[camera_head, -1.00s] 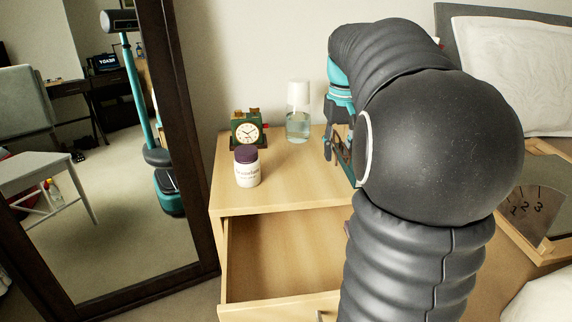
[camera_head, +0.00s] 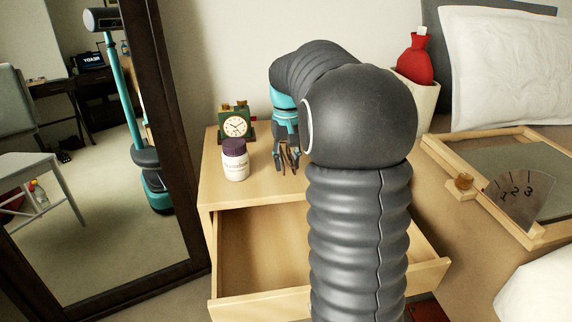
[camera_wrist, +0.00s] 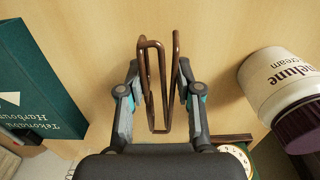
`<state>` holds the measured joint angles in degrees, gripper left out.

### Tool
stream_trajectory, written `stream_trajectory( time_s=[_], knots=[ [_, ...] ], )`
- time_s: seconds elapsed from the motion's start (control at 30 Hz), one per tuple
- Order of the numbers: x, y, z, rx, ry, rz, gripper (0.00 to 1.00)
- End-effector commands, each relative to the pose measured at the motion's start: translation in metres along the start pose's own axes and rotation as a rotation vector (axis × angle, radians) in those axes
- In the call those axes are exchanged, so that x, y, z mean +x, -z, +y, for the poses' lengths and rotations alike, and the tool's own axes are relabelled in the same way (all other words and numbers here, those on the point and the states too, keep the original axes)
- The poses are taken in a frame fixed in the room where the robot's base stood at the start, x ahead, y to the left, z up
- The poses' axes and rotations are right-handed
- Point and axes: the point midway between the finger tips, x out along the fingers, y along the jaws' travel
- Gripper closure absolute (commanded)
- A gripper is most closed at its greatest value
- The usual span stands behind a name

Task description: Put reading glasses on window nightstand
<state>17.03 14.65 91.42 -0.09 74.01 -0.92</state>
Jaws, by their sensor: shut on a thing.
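The reading glasses, a folded brown wire frame (camera_wrist: 148,75), are held between the fingers of my gripper (camera_wrist: 160,95). In the head view the glasses (camera_head: 290,160) hang below my gripper (camera_head: 286,148), over the top of the pale wood nightstand (camera_head: 213,182). I cannot tell whether they touch the top. In the wrist view the wood surface (camera_wrist: 90,30) lies beneath them. My arm hides the right part of the nightstand top in the head view.
A white jar with a purple lid (camera_head: 235,165) and a green clock (camera_head: 237,122) stand left of my gripper. A teal book (camera_wrist: 35,85) shows at left in the wrist view. The drawer (camera_head: 262,308) is open. A dark-framed mirror (camera_head: 165,150) stands left.

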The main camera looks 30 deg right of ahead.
Motion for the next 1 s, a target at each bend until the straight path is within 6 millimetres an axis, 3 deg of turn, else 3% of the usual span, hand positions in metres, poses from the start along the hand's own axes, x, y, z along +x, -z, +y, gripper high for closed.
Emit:
stream_trajectory(
  time_s=[0.43,0.47,0.53,0.87,1.0],
  knots=[
    [0.011,0.000,0.000,0.000,0.000,0.001,0.92],
    [0.010,0.000,0.000,0.000,0.000,0.001,0.61],
    [0.010,0.000,0.000,0.000,0.000,0.001,0.43],
    [0.009,0.000,0.000,0.000,0.000,0.002,0.41],
    [-0.002,0.001,0.000,0.000,0.000,0.003,0.41]
  ],
)
